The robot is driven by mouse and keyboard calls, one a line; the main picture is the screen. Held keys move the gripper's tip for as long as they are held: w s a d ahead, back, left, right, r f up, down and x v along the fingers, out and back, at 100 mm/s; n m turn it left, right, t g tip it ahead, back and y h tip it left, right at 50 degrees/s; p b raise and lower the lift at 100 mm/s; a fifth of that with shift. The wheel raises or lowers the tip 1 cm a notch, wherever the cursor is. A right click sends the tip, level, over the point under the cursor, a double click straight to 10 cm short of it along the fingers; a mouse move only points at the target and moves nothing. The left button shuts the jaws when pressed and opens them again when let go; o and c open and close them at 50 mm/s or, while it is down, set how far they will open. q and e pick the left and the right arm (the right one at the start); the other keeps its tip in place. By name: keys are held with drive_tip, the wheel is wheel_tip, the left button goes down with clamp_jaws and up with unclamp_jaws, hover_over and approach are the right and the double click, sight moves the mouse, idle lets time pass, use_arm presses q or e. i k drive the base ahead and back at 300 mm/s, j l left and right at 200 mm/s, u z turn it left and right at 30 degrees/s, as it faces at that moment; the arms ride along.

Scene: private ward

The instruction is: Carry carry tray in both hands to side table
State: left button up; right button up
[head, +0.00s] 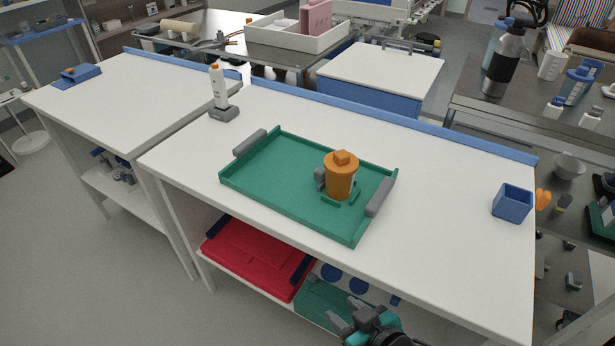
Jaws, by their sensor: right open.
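The carry tray (270,205) is green with low walls and a grey handle at its left and right ends. It lies flat on a long white table (440,235). An orange lidded cup (341,182) with a grey handle stands upright on the tray's right half. My right gripper (345,312) is at the bottom edge of the head view, open and empty, apart from the tray and in front of the table. My left gripper is out of view. A second white table (125,95) stands at the left; I cannot tell which surface is the side table.
A white bottle (218,88) in a grey base and a blue square cup (511,202) stand on the long table. A blue rim (400,120) runs along its back. A red tray (255,258) lies on the lower shelf. Floor at lower left is clear.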

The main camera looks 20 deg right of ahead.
sight(105, 99)
drive_tip(key=i+j, duration=0.2)
drive_tip(key=j, duration=0.15)
drive_tip(key=i+j, duration=0.2)
drive_tip(key=j, duration=0.15)
drive_tip(key=i+j+z, duration=0.2)
drive_tip(key=j, duration=0.2)
drive_tip(key=i+j+z, duration=0.2)
drive_tip(key=j, duration=0.15)
drive_tip(key=k, duration=0.05)
